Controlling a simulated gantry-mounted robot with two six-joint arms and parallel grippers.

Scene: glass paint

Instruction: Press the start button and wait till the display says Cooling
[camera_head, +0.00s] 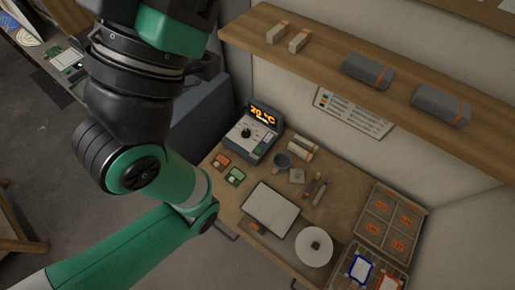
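A grey control box (254,135) stands at the back left of the wooden table. Its black display (263,115) shows orange text, "20 °C", with a smaller line below that is too small to read. A dark round knob (246,132) is on its front. Small light and green keys (268,138) are at its right side; I cannot tell which is the start button. My green and black arm crosses the left of the view and runs out at the top. Neither gripper shows.
A large grey box is partly hidden behind my arm. A wooden shelf (335,50) with grey blocks hangs above.

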